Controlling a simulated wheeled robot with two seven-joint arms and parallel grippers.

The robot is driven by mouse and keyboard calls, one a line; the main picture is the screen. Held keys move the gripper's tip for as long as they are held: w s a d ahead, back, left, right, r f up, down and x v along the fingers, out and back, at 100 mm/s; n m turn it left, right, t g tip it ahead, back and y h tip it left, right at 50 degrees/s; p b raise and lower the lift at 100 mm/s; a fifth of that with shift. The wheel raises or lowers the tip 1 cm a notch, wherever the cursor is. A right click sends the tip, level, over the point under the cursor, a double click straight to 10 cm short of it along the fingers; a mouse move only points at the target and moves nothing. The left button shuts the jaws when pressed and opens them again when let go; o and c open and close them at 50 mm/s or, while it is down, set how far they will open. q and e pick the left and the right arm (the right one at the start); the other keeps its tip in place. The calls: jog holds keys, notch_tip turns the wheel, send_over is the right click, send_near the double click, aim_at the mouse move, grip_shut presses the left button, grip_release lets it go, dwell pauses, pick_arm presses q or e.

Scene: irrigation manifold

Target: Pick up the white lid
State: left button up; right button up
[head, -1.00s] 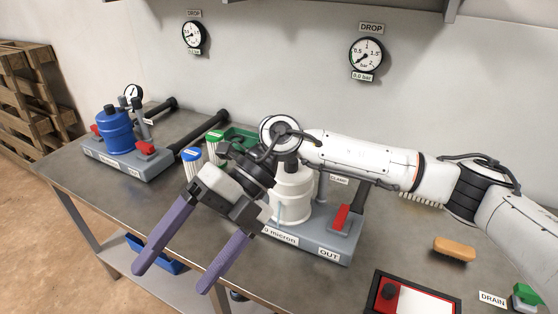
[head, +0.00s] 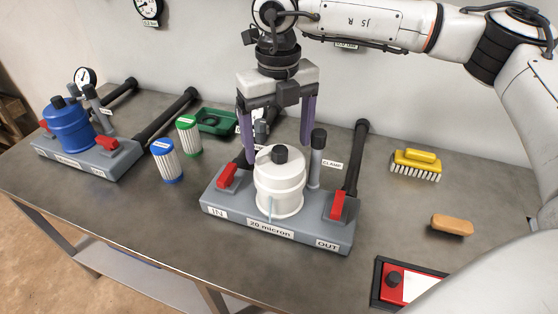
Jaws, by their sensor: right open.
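The white lid (head: 279,162) with a black knob sits on top of the white filter housing (head: 279,197). The housing stands upright on the grey "20 micron" base between two red handles. My right gripper (head: 278,152) points down above and around the back of the lid. Its two purple fingers are apart, one on each side of the black knob, with nothing held. I cannot tell whether the fingertips are beside the lid or behind it. My left gripper does not show.
A blue housing (head: 69,128) is at the left. Blue-capped (head: 167,160) and green-capped (head: 189,136) cartridges stand nearby, before a green tray (head: 215,121).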

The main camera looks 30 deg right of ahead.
aim_at(279, 161)
jog(key=f, duration=0.2)
jog(key=s+f+p, duration=0.1)
jog(key=f, duration=0.1)
jog(key=shift+a+f, duration=0.15)
jog(key=shift+f, duration=0.05)
jog(key=shift+w+f, duration=0.1)
jog(key=shift+f, duration=0.25)
jog(key=shift+c, duration=0.5)
jog(key=c, duration=0.7)
jog(key=shift+r, duration=0.15)
